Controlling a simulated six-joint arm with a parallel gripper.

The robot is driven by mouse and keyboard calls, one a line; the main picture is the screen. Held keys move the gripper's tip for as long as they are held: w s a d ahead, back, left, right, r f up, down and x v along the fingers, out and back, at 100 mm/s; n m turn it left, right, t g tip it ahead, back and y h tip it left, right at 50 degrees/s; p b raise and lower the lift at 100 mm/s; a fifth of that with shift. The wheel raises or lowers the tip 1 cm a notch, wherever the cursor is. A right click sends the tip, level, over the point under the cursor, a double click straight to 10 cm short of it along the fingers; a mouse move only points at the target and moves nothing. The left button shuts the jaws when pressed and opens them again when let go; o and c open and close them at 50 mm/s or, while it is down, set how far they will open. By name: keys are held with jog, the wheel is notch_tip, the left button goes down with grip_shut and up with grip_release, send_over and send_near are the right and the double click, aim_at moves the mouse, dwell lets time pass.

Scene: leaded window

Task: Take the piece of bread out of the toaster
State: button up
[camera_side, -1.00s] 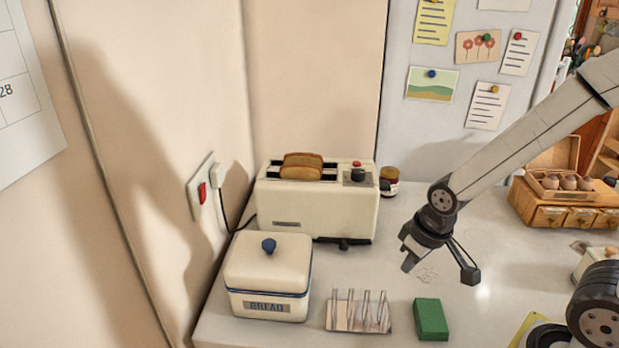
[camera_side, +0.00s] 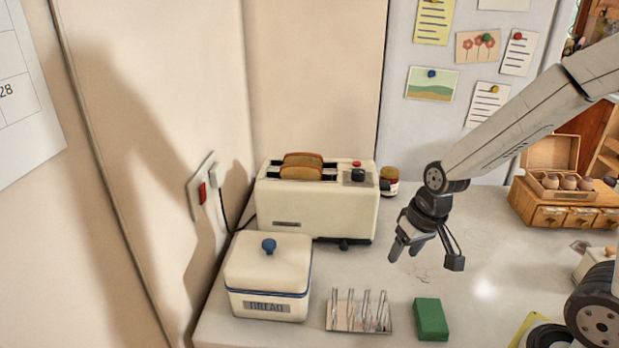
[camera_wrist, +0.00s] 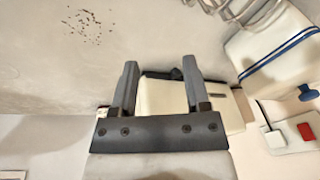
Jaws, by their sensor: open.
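The cream toaster (camera_side: 315,212) stands against the back wall in the side view. Toasted bread (camera_side: 302,166) pokes up from its slots; I see two slices side by side. My gripper (camera_side: 425,257) is open and empty, to the right of the toaster and apart from it, pointing down above the counter. In the wrist view my gripper's two fingers (camera_wrist: 160,85) are spread, with part of the toaster (camera_wrist: 165,97) behind them. The bread does not show clearly in the wrist view.
A bread bin (camera_side: 268,275) stands in front of the toaster, with a metal toast rack (camera_side: 358,312) and a green block (camera_side: 431,319) to its right. A small jar (camera_side: 389,181) is beside the toaster. The counter right of the toaster is mostly clear.

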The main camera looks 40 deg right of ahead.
aim_at(313, 165)
jog(key=w+d+r+m+t+y, duration=0.1)
jog(key=w+d+r+m+t, duration=0.1)
jog(key=w+d+r+m, duration=0.1)
jog(key=w+d+r+m+t+y, duration=0.2)
jog(key=w+d+m, duration=0.1)
jog(key=w+m, duration=0.3)
jog(key=w+d+r+m+t+y, duration=0.2)
jog(key=w+d+r+m, duration=0.1)
jog(key=w+m, duration=0.2)
jog(key=shift+w+d+r, duration=0.15)
jog(key=shift+w, duration=0.2)
jog(key=shift+w+d+r, duration=0.15)
jog(key=shift+w, duration=0.2)
jog(key=w+a+m+y, duration=0.1)
jog(key=w+m, duration=0.1)
jog(key=w+a+m+y, duration=0.1)
jog(key=w+m, duration=0.1)
jog(key=m, duration=0.1)
jog(key=w+a+m+t+y, duration=0.1)
jog(key=w+m, duration=0.1)
jog(key=m, duration=0.1)
jog(key=shift+w+a+r, duration=0.15)
jog(key=shift+a+r, duration=0.1)
jog(key=shift+a, duration=0.05)
jog(key=shift+w+a+r+m+y, duration=0.1)
jog(key=shift+w+a+m+y, duration=0.3)
jog(key=shift+w+m, duration=0.45)
jog(key=shift+s, duration=0.15)
jog(key=shift+x, duration=1.3)
